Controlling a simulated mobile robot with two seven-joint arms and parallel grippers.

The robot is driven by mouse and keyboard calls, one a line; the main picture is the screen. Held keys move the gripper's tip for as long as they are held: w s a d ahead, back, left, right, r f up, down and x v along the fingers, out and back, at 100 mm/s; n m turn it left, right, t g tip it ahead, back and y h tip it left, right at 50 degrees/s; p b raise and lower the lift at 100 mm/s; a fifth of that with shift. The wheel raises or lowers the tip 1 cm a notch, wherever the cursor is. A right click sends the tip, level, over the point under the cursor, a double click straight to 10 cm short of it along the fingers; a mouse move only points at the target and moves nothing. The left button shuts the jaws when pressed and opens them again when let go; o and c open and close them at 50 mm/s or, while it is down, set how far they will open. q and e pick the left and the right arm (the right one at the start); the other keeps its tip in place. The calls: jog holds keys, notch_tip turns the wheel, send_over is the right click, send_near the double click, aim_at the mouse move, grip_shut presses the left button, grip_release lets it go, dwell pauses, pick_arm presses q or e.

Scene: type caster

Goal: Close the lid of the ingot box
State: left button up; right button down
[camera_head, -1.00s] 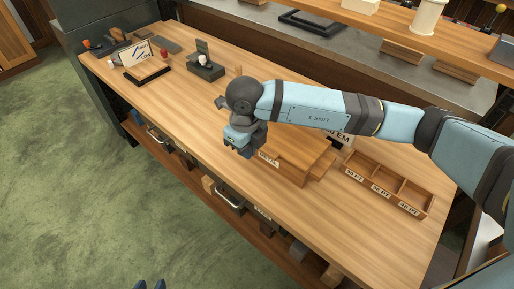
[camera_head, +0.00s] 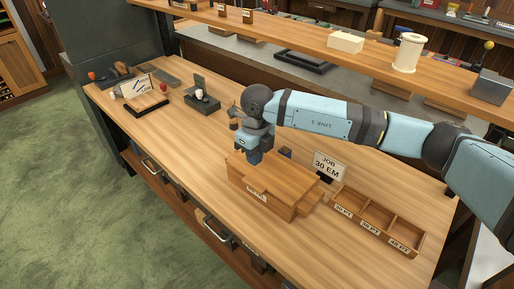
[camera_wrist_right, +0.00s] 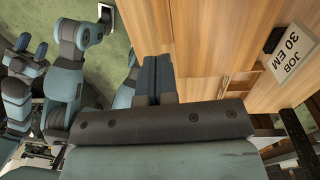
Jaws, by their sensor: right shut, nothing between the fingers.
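The ingot box (camera_head: 286,205) is a wooden box with a label on its front, on the workbench in the head view. A flat wooden panel, seemingly its lid (camera_head: 285,177), lies across its top; I cannot tell whether it is fully down. My right gripper (camera_head: 253,158) is shut and empty, pointing down over the box's far left edge and hiding part of it. Contact is unclear. Its closed fingers show in the right wrist view (camera_wrist_right: 150,77). My left gripper (camera_wrist_right: 31,47) is visible only in the right wrist view, away from the bench, its fingers apart.
A three-compartment wooden tray (camera_head: 375,222) stands right of the box, with a "JOB 30 EM" sign (camera_head: 328,166) behind. A dark stand (camera_head: 202,101) and a small tray (camera_head: 147,102) are at the far left. The bench between them and the box is mostly clear.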

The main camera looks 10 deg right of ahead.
aim_at(252, 186)
jog(key=f, duration=0.8)
jog(key=shift+s+a+f, duration=0.2)
jog(key=shift+f, duration=0.1)
jog(key=shift+s+a+f+b, duration=0.1)
jog(key=shift+f+b, duration=0.25)
jog(key=shift+f, duration=0.1)
jog(key=shift+s+a+f+b, duration=0.1)
jog(key=shift+f+b, duration=0.2)
jog(key=shift+f, duration=0.15)
jog(key=shift+r, duration=0.15)
